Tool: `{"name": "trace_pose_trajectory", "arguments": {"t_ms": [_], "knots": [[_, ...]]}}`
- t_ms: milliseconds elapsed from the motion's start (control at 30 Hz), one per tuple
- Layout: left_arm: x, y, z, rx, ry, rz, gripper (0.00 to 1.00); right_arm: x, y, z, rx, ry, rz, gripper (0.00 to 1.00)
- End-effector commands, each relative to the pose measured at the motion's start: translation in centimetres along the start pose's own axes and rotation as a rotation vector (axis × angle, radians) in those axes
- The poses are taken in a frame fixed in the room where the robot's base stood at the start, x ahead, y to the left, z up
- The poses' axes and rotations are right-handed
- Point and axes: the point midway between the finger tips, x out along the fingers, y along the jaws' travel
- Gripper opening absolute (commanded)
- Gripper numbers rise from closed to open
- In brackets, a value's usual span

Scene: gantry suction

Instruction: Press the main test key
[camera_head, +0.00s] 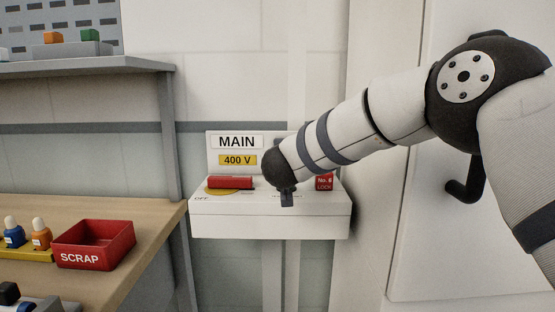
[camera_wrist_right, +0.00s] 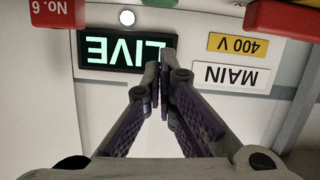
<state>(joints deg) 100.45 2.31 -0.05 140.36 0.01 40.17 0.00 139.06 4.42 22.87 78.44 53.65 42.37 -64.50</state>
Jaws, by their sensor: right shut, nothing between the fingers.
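A white switch box (camera_head: 270,222) on the wall carries a sign reading MAIN (camera_head: 236,142) and a yellow 400 V label (camera_head: 238,160). My right gripper (camera_head: 287,198) is over the box top, with fingers shut and empty. The upside-down right wrist view shows the fingers (camera_wrist_right: 160,72) in front of a lit display reading LIVE (camera_wrist_right: 110,52). A small round white button or lamp (camera_wrist_right: 127,17) sits beside the display; I cannot tell which. A green part (camera_wrist_right: 160,2) shows at that view's top edge. In the head view my gripper hides the display. No part is clearly marked as the test key.
A red handle (camera_head: 230,182) lies on the box near OFF. A red No. 6 LOCK tag (camera_head: 324,182) is at the right. A red SCRAP tray (camera_head: 95,245) stands on the bench at left, below a grey shelf (camera_head: 85,68).

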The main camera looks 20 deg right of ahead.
Motion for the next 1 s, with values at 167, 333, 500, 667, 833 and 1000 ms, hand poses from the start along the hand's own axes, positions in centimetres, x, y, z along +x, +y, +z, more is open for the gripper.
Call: {"name": "trace_pose_trajectory", "arguments": {"t_ms": [167, 333, 500, 667, 833, 1000], "knots": [[0.5, 0.0, 0.6, 0.000, -0.022, 0.000, 0.00, -4.0, -0.2, 0.8, -0.007, -0.010, -0.003, 0.00], [0.4, 0.0, 0.5, 0.001, -0.019, 0.000, 0.00, -7.0, -0.2, 0.6, -0.005, -0.008, -0.003, 0.00], [0.4, 0.0, 0.5, 0.001, -0.018, 0.000, 0.00, -8.2, -0.2, 0.7, -0.005, -0.008, -0.001, 0.00], [0.4, 0.0, 0.5, 0.001, -0.018, 0.000, 0.00, -8.3, -0.2, 0.7, -0.004, -0.008, -0.001, 0.00], [0.4, 0.0, 0.5, 0.000, -0.018, 0.000, 0.00, -8.3, -0.2, 0.6, -0.004, -0.007, -0.001, 0.00], [0.4, 0.0, 0.5, 0.000, -0.018, 0.000, 0.00, -8.3, -0.2, 0.7, -0.005, -0.008, -0.002, 0.00]]}}
